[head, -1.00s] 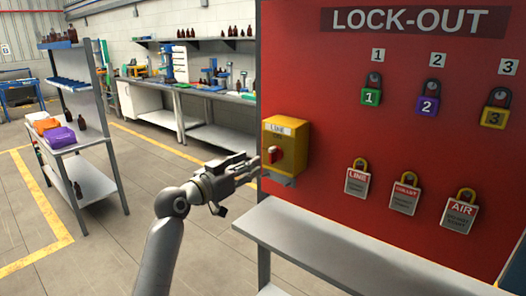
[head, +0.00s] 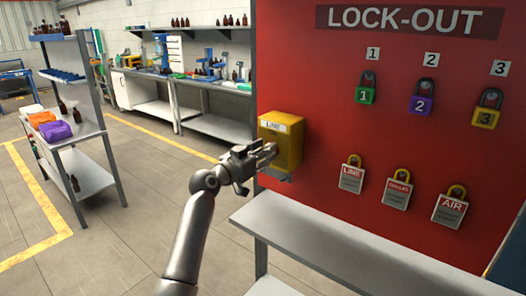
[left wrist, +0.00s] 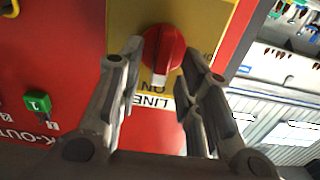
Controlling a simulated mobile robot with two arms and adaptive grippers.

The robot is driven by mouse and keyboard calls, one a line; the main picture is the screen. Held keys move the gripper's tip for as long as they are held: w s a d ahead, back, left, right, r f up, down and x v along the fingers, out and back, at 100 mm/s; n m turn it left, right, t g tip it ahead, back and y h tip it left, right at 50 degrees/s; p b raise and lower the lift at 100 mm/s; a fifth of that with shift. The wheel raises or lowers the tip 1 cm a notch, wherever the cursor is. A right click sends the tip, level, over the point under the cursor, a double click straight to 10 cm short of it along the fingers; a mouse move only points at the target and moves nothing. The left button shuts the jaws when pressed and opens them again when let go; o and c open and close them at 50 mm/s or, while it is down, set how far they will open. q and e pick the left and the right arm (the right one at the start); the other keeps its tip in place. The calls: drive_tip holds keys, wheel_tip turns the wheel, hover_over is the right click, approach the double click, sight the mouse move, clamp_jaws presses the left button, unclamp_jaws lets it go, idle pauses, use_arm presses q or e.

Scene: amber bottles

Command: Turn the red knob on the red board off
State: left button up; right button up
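The red knob (left wrist: 163,45) sits on a yellow switch box (head: 287,140) on the red board (head: 330,110). In the left wrist view the knob's white mark points at the word ON. My left gripper (head: 267,153) is at the front of the box and hides the knob in the head view. In the left wrist view the left gripper (left wrist: 164,52) is open, one finger on each side of the knob. Whether the fingers touch it I cannot tell. My right gripper is not in view.
Numbered padlocks (head: 420,95) and tagged padlocks (head: 397,187) hang on the board to the right of the box. A grey shelf (head: 330,240) juts out below.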

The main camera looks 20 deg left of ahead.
use_arm(q)
clamp_jaws()
drive_tip(key=shift+n, duration=0.3)
drive_tip(key=shift+w+a+f+n+p, duration=0.15)
drive_tip(key=shift+n+p, duration=0.7)
drive_tip(key=shift+n, duration=2)
drive_tip(key=shift+a+f+n+p, duration=0.25)
drive_tip(key=shift+n+p, duration=0.55)
drive_tip(key=shift+n, duration=2.1)
drive_tip(key=shift+w+a+f+n+p, duration=0.15)
drive_tip(key=shift+n+p, duration=0.7)
drive_tip(key=shift+n, duration=2)
drive_tip(key=shift+s+f, duration=0.1)
drive_tip(key=shift+f, duration=0.05)
unclamp_jaws()
